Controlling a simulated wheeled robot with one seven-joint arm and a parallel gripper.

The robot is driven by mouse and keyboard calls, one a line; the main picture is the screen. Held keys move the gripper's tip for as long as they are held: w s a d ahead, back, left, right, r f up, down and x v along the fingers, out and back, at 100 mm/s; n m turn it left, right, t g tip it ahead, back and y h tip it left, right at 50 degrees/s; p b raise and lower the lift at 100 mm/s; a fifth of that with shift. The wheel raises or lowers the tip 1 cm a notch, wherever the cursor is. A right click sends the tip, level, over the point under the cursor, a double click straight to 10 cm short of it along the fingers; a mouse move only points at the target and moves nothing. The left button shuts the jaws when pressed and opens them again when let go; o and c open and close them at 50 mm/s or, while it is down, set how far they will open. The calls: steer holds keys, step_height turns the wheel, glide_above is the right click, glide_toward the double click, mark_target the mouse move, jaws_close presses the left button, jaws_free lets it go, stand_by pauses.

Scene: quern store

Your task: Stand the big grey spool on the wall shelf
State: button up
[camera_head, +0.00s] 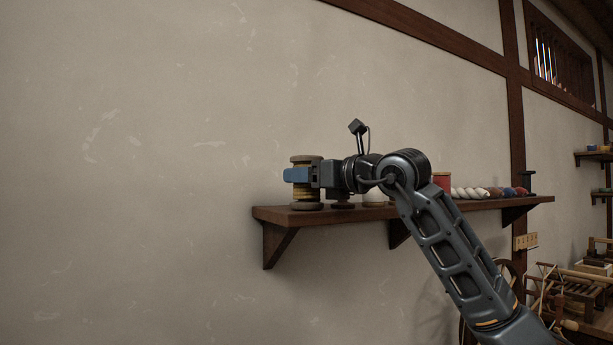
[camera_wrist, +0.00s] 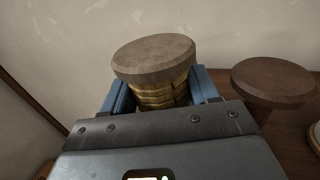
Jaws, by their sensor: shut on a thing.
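The big spool (camera_head: 306,160) has grey-brown wooden ends and is wound with yellow-gold thread. It is upright at the left end of the wall shelf (camera_head: 278,213). Its lower end is at the shelf top in the head view; I cannot tell for sure whether it rests there. My gripper (camera_head: 299,175) has its blue fingers shut around the spool's wound middle. In the wrist view, the spool's round top (camera_wrist: 153,57) rises between the two fingers. Its lower part is hidden there behind the gripper body.
A dark brown spool (camera_wrist: 273,80) stands close to the right of the held one. Further right on the shelf are a pale round thing (camera_head: 375,197), a red spool (camera_head: 442,181), white twisted yarn (camera_head: 470,194) and a dark spool (camera_head: 527,182). The wall to the left is bare.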

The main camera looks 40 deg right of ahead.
steer(key=shift+f, duration=0.1)
steer(key=o, duration=1.1)
steer(key=s+b, duration=0.2)
steer(key=s, duration=1)
steer(key=shift+d, duration=0.2)
